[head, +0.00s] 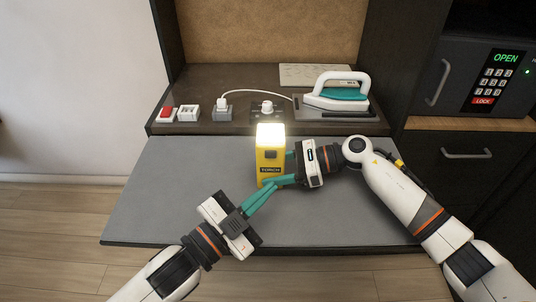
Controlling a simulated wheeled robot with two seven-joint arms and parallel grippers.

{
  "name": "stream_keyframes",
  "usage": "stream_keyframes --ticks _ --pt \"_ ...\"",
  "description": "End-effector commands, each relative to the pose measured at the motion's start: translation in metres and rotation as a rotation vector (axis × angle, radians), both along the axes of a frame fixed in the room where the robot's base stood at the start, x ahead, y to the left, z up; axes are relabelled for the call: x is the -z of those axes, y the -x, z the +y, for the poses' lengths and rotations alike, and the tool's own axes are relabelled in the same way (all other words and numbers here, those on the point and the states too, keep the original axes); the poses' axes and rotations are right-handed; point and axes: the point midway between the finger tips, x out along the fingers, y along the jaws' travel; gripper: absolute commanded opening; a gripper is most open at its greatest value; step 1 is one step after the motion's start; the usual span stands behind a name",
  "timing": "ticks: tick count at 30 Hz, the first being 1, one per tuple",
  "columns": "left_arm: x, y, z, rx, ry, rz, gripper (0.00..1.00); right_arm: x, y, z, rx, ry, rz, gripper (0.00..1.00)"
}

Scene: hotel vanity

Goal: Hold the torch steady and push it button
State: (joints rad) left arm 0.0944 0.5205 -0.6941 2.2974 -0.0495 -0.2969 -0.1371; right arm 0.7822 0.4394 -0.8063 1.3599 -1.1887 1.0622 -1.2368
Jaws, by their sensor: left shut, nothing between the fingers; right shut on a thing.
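A yellow torch (270,157) labelled TORCH stands upright on the grey mat surface (165,190), its top glowing bright white. A dark button (270,154) shows on its front face. My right gripper (290,168) comes from the right and is shut on the torch's right side, low on its body. My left gripper (288,181) is shut and empty. Its teal fingers point up and right, with the tips by the torch's lower right front, overlapping the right gripper's fingers in the picture. I cannot tell whether those tips touch the torch.
A white and teal iron (340,92) rests on its stand at the back right. A red switch (166,114), sockets (188,113) and a plugged-in white cord line the back ledge. A safe (485,75) reading OPEN stands at the right. The mat's left part is clear.

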Motion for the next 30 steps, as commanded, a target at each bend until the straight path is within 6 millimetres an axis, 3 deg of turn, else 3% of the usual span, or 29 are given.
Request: stream_keyframes --ticks 6,7,12,23,30 --pt "0.000 0.000 0.000 0.000 0.000 0.000 0.00 0.000 0.000 0.000 -0.001 0.000 0.000 0.44" --pt "0.000 0.000 0.000 0.000 0.000 0.000 0.00 0.000 0.000 0.000 -0.001 0.000 0.000 0.58" --pt "0.000 0.000 0.000 0.000 0.000 0.000 0.00 0.000 0.000 0.000 -0.001 0.000 0.000 0.82" --pt "0.000 0.000 0.000 0.000 0.000 0.000 0.00 -0.002 0.000 -0.007 0.001 0.000 0.000 0.82" --pt "0.000 0.000 0.000 0.000 0.000 0.000 0.00 -0.014 -0.001 -0.050 0.004 0.002 0.001 0.82"
